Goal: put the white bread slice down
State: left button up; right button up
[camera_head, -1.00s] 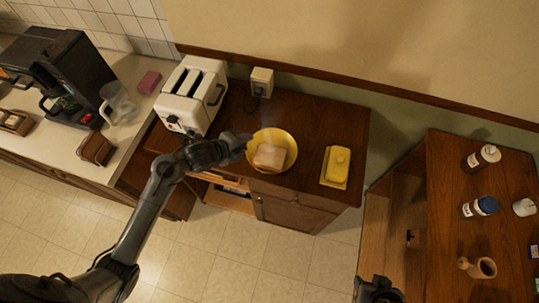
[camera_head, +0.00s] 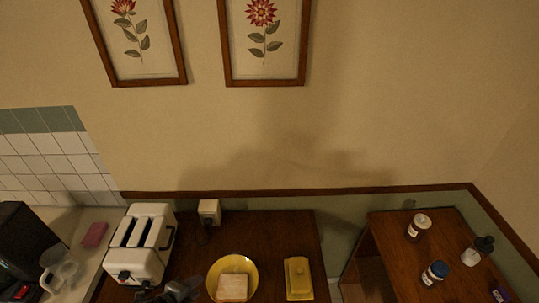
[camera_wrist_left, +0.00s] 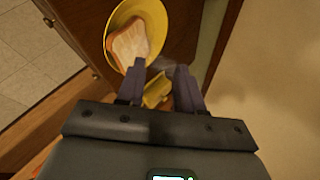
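The white bread slice (camera_head: 233,287) with a brown crust lies in the yellow bowl (camera_head: 249,268) on the dark wooden cabinet. In the left wrist view, the slice (camera_wrist_left: 129,43) rests inside the bowl (camera_wrist_left: 154,18), its lower edge close to one fingertip; I cannot tell whether they touch. My left gripper (camera_wrist_left: 160,66) has its two fingers apart, with no slice between them. In the head view, part of this gripper (camera_head: 182,289) shows at the bottom edge, left of the bowl. My right gripper is out of view.
A white toaster (camera_head: 140,245) stands left of the bowl. A yellow butter dish (camera_head: 298,279) is to its right. A shelf at right holds several jars, including a blue-lidded one (camera_head: 434,273). Bare cabinet top lies behind the bowl.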

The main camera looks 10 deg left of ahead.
pick_arm(q)
jog(key=s+d+f+n+g+p, duration=0.1)
jog(key=s+d+n, duration=0.15)
jog(key=s, duration=0.35)
jog(key=s+d+f+n, duration=0.1)
jog(key=s+d+n, duration=0.1)
jog(key=s+d, duration=0.25)
jog(key=s+a+r+n+g+y, duration=0.1)
jog(key=s+r+n+g, duration=0.1)
jog(key=s+n, duration=0.3)
jog(key=s+a+r+n+g+y, duration=0.1)
jog(key=s+n, duration=0.3)
jog(key=n, duration=0.6)
jog(key=shift+s+a+r+g+y, duration=0.4)
jog(key=shift+a+r+g, duration=0.25)
jog(key=shift+r, duration=0.25)
jog(key=shift+o, duration=0.5)
jog(key=shift+w, duration=0.1)
